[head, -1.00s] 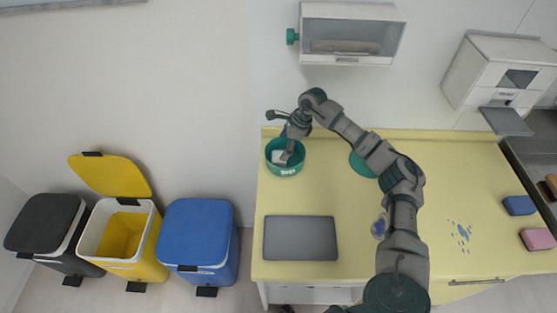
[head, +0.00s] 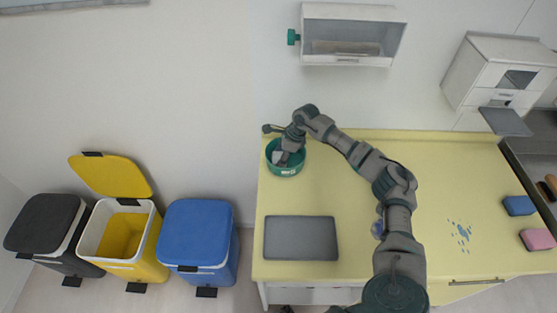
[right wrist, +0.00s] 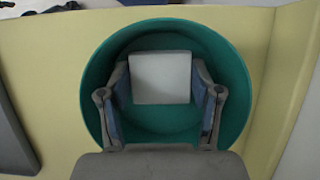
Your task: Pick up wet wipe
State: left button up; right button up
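The wet wipe (right wrist: 161,78) is a pale square inside a round green tub (right wrist: 98,132) in the right wrist view. In the head view the wipe (head: 277,157) shows as a small pale patch in the tub (head: 283,171), which stands at the counter's back left. My right gripper (right wrist: 160,88) reaches down into the tub. Its two fingers stand wide apart, one on each side of the wipe. I cannot tell whether the fingertips touch it. My left gripper is not in view.
A grey tray (head: 300,238) lies in front of the tub on the yellow counter (head: 440,190). Blue (head: 518,205) and pink (head: 537,239) sponges lie at the right, near blue spots (head: 460,233). A white cabinet (head: 350,33) hangs above. Bins stand left of the counter.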

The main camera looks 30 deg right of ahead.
jog(key=shift+d+f, duration=0.1)
jog(key=shift+d, duration=0.1)
jog(key=shift+d, duration=0.1)
notch_tip(320, 180, up, 10)
dwell(0.4)
jog(key=shift+o, duration=0.4)
